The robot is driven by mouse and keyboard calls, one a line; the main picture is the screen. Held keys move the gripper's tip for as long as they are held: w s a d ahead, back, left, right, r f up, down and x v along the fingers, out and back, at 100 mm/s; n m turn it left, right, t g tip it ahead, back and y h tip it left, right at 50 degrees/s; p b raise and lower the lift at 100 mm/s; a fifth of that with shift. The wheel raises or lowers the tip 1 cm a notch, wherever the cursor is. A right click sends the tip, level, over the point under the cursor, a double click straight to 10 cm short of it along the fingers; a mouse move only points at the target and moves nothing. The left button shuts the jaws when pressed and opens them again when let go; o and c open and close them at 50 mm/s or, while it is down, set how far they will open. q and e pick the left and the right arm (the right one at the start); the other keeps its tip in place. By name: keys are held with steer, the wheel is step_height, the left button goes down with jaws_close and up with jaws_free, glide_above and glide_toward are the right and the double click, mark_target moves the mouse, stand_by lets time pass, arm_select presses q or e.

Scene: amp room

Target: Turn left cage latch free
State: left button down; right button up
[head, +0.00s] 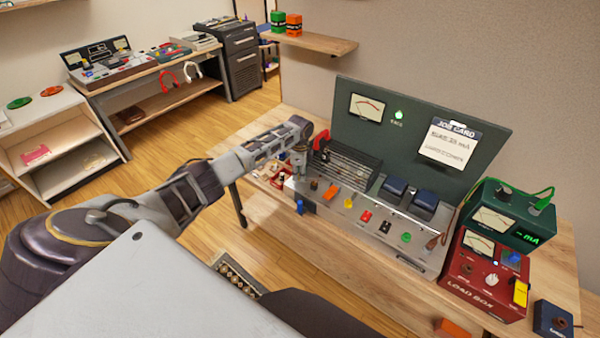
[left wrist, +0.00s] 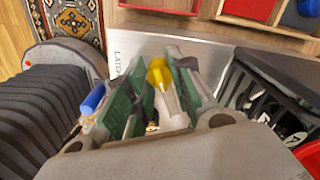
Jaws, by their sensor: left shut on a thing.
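The cage (head: 352,165) is a dark ribbed cover with a red handle (head: 321,138), on the left part of the grey metal amp chassis (head: 375,215). My left gripper (head: 299,168) reaches down at the cage's left front corner. In the left wrist view, its green-padded fingers (left wrist: 158,98) are closed around a small part with a yellow end, which appears to be the left cage latch (left wrist: 159,73). A partly covered label starting "LAT" is printed on the metal beside it. The fingers hide most of the latch, so its angle cannot be told. My right gripper is not in view.
A blue part (head: 298,206) sits just below the gripper at the chassis's left end. A green panel with a job card (head: 449,142) stands behind. A red load box (head: 484,276) and green meter (head: 512,215) are at the right. The wooden bench front (head: 345,240) is fairly clear.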

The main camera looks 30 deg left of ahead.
arm_select(q)
steer(key=shift+m, duration=2.3)
steer(key=c, duration=1.2)
jaws_free()
steer(key=shift+o, duration=0.2)
steer(key=shift+r, duration=0.1)
step_height(320, 180, up, 12)
